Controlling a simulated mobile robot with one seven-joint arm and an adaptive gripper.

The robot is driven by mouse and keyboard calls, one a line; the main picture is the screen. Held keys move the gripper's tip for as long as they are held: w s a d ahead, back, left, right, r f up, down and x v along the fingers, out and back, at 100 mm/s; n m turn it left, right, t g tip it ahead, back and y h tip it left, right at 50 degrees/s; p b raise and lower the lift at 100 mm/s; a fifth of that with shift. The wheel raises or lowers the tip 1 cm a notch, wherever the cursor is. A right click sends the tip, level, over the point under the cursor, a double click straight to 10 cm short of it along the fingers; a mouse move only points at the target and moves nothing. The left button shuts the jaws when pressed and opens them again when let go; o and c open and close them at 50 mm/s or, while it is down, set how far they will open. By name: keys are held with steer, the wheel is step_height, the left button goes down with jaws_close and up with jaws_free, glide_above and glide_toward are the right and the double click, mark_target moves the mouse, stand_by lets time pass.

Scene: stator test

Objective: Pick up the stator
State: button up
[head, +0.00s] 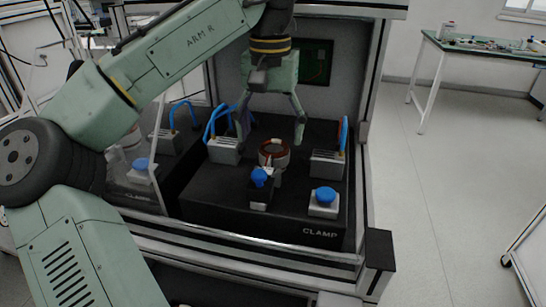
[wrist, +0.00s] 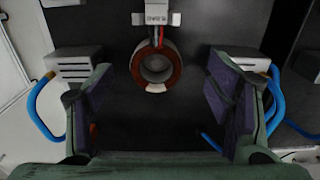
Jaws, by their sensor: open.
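The stator (head: 274,152) is a ring with a copper-brown rim, sitting on the black fixture base between two grey clamp blocks. In the wrist view the stator (wrist: 156,67) lies ahead of and between my fingers, with its round opening facing the camera and red and dark leads running to a pale connector (wrist: 156,13). My gripper (head: 270,137) is open and empty, pointing down above the stator. In the wrist view my gripper (wrist: 165,105) shows both dark finger pads spread wide, apart from the stator.
Grey clamp blocks (head: 224,150) and (head: 327,164) with blue hoses flank the stator. Blue buttons (head: 259,176) and (head: 325,195) stand at the front. The cell frame's right post (head: 372,90) and front rail (head: 270,247) bound the space. A side table (head: 480,50) stands far right.

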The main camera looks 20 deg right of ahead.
mark_target(273, 153)
steer(key=shift+w+d+f+p, duration=0.1)
steer(key=shift+d+f+p, duration=0.1)
steer(key=shift+f, duration=1.2)
steer(key=shift+d+f+p, duration=0.1)
steer(key=shift+f+p, duration=0.1)
steer(key=shift+f, duration=1.15)
steer(key=shift+c, duration=0.5)
steer(key=c, duration=1.4)
